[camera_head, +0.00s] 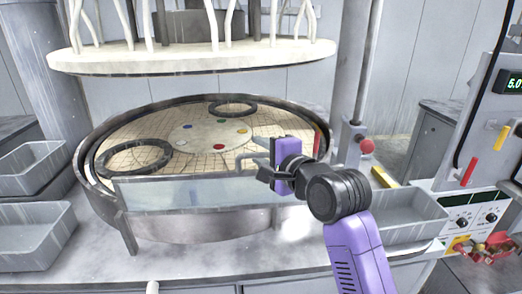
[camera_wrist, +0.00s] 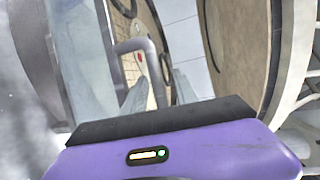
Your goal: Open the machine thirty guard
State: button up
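The guard is a clear panel (camera_head: 190,191) standing upright along the front of a round polishing machine (camera_head: 190,228). A grey bar handle (camera_head: 243,158) shows near its right end. The handle also shows as a bent loop in the wrist view (camera_wrist: 137,45). My gripper (camera_head: 262,152) is at the handle, pointing left across the machine's front right. In the wrist view its two fingertips (camera_wrist: 158,92) are apart, with one leg of the handle seen between them. I cannot tell whether they touch it.
A pale round plate (camera_head: 190,60) with hoses hangs above the platen. Dark rings (camera_head: 134,157) lie on the platen. A post with a red knob (camera_head: 367,146) stands to the right. Grey bins (camera_head: 30,233) are at left, a grey tray (camera_head: 408,212) and control panel (camera_head: 475,215) at right.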

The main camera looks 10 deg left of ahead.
grip_shut()
dwell(1.4)
